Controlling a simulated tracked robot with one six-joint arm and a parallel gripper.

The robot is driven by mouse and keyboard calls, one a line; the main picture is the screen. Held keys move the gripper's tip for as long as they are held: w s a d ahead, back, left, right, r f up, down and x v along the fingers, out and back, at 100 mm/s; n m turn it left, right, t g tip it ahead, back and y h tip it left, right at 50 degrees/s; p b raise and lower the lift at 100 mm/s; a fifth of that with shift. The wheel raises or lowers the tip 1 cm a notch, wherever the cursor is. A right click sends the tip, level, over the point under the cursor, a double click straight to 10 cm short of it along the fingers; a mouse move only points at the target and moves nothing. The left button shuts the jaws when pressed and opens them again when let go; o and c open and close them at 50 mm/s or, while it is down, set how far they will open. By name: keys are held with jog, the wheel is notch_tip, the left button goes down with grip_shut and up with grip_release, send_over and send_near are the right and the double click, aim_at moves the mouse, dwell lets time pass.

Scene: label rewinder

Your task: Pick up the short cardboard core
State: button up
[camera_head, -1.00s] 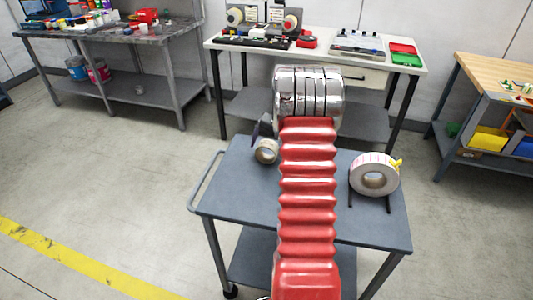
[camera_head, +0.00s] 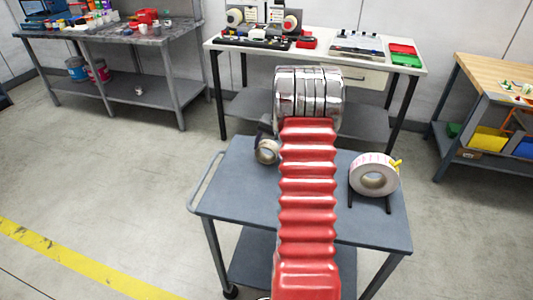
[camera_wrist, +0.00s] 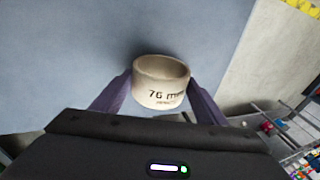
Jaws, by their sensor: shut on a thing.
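The short cardboard core (camera_wrist: 160,84) is a pale ring marked "76 mm" in the wrist view. It sits between the two purple fingers of my gripper (camera_wrist: 160,98), which are shut on it from both sides. In the head view the core (camera_head: 267,151) is at the back left of the grey cart top (camera_head: 237,190), just left of my red arm. My gripper (camera_head: 264,140) is partly hidden behind the arm there. Whether the core touches the cart top cannot be told.
A white label roll (camera_head: 373,175) with a yellow tab stands on a dark stand at the cart's right. A push handle (camera_head: 205,183) is on the cart's left edge. A white bench (camera_head: 350,58) with the rewinder (camera_head: 264,16) stands behind. The cart's front left is clear.

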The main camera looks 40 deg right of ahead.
notch_tip(320, 180, up, 10)
dwell(0.6)
jog(key=shift+w, duration=0.1)
dwell(1.7)
dwell(0.5)
